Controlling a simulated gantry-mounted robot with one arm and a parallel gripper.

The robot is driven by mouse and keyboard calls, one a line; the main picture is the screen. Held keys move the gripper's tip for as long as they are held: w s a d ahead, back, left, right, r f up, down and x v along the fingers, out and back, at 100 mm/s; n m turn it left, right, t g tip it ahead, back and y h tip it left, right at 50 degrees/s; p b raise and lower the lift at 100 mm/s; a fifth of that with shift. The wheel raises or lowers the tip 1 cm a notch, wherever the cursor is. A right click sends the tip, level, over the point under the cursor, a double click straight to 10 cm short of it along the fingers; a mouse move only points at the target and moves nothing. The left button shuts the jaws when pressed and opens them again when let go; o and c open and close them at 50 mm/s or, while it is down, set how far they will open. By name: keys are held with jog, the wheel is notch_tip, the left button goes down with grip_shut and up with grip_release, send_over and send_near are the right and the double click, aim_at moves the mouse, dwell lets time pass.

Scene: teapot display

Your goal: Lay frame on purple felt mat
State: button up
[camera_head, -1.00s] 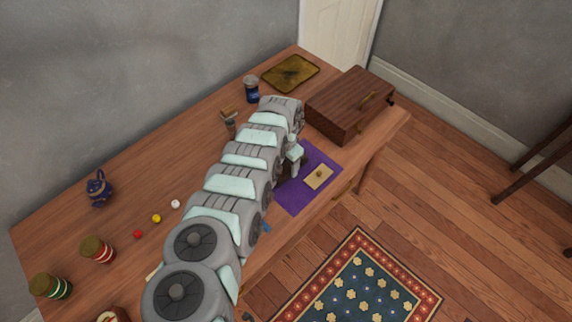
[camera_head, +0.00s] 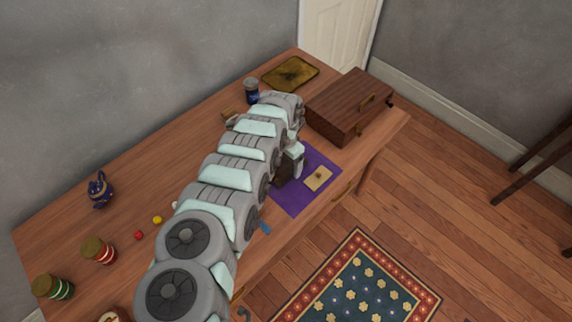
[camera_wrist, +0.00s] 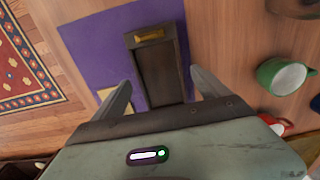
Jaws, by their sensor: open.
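The purple felt mat (camera_head: 297,205) lies near the table's front edge, and it also shows in the wrist view (camera_wrist: 90,50). A dark brown frame (camera_wrist: 156,70) with a small gold plate at one end appears to lie flat on the mat. In the head view part of the frame (camera_head: 284,172) shows beside my arm. My gripper (camera_wrist: 160,80) is open, with a finger on each side of the frame's near end. Gaps show between the fingers and the frame. In the head view my gripper (camera_head: 296,160) is over the mat, its fingers mostly hidden.
A tan card (camera_head: 318,179) with a small dark mark lies on the mat. A wooden case (camera_head: 345,105) stands behind it, and a gold tray (camera_head: 290,73) lies at the back. A green mug (camera_wrist: 283,77) is right of my gripper in the wrist view.

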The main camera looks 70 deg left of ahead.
aim_at(286, 168)
notch_tip(286, 168, up, 10)
jog(key=p, duration=0.1)
dwell(0.4)
jog(key=shift+s+f, duration=0.1)
dwell(0.4)
